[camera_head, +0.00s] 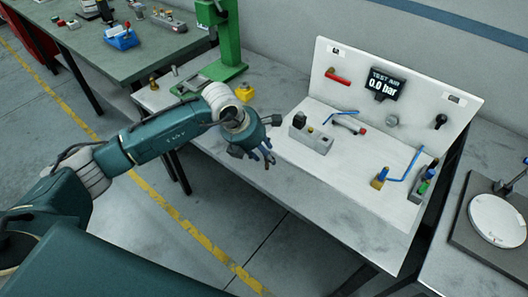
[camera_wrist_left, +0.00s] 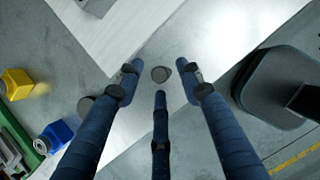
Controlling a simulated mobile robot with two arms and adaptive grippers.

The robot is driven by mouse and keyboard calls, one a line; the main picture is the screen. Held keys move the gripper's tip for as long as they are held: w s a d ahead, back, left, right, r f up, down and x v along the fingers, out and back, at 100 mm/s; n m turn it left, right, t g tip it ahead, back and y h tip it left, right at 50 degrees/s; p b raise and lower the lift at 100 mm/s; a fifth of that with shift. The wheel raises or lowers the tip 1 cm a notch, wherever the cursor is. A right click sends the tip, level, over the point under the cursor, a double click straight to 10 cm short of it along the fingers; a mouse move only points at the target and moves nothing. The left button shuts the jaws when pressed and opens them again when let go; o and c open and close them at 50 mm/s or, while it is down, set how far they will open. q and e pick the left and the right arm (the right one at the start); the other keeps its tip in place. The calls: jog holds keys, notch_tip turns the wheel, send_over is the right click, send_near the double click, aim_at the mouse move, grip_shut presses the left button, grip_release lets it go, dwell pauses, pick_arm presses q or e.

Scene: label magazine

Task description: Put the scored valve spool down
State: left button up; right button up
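My left gripper (camera_head: 262,158) is over the front edge of the test bench, at the left end of its white board (camera_head: 365,185). In the left wrist view the gripper (camera_wrist_left: 160,78) has its blue fingers spread, with gaps between the fingertips. In the head view the hand hides this spot. My right gripper is not in view.
A valve block (camera_head: 312,136) and a gauge reading 0.0 bar (camera_head: 385,83) are on the test stand. A green press (camera_head: 228,40) and a yellow block (camera_head: 244,92) stand behind my arm. The bench front right of the hand is clear.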

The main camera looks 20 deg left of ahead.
pick_arm(q)
jog(key=shift+a+r, duration=0.1)
jog(key=shift+r, duration=0.3)
jog(key=b+v, duration=0.3)
jog(key=v, duration=0.8)
jog(key=shift+s, duration=0.2)
jog(key=shift+r, duration=0.15)
